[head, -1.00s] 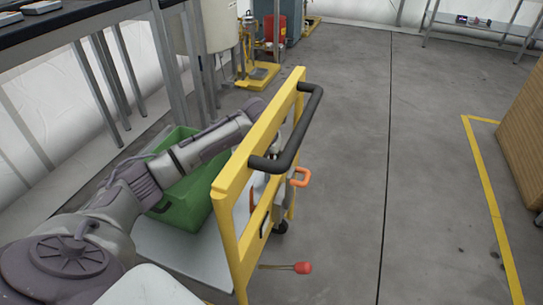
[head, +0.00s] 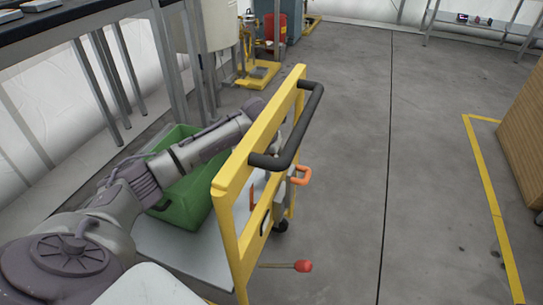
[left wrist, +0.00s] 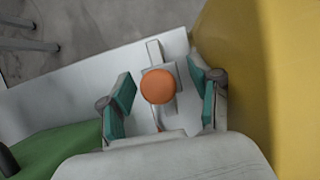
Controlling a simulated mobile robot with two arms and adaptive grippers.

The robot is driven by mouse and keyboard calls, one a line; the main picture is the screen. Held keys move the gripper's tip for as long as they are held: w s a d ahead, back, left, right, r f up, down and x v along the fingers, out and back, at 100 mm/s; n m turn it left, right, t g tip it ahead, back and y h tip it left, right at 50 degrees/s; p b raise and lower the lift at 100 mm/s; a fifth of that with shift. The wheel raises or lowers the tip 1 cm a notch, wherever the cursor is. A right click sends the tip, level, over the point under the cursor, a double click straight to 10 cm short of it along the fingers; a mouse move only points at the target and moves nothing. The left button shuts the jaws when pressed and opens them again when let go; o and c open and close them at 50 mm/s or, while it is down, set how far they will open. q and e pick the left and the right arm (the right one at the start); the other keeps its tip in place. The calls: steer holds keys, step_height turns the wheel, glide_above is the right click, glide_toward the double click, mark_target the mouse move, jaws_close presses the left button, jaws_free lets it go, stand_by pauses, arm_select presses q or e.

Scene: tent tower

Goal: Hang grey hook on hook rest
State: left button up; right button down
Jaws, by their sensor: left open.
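In the left wrist view my left gripper (left wrist: 162,85) is open, with its green-padded fingers on either side of a round orange end (left wrist: 158,86). A grey bar and plate (left wrist: 154,52) show behind that end. I cannot tell whether this is the grey hook or its rest. In the head view my left arm reaches behind the yellow cart frame (head: 231,205), and its gripper is mostly hidden there. An orange loop (head: 302,175) sticks out on the frame's right side, and another orange piece (head: 253,199) shows through the frame. My right gripper is not in view.
The cart has a black handle (head: 292,140) and a grey deck holding a green crate (head: 186,203). Yellow sheet fills the right of the wrist view. Floor to the right is clear up to a wooden box (head: 523,135).

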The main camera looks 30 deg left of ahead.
arm_select(q)
steer(key=v, duration=1.2)
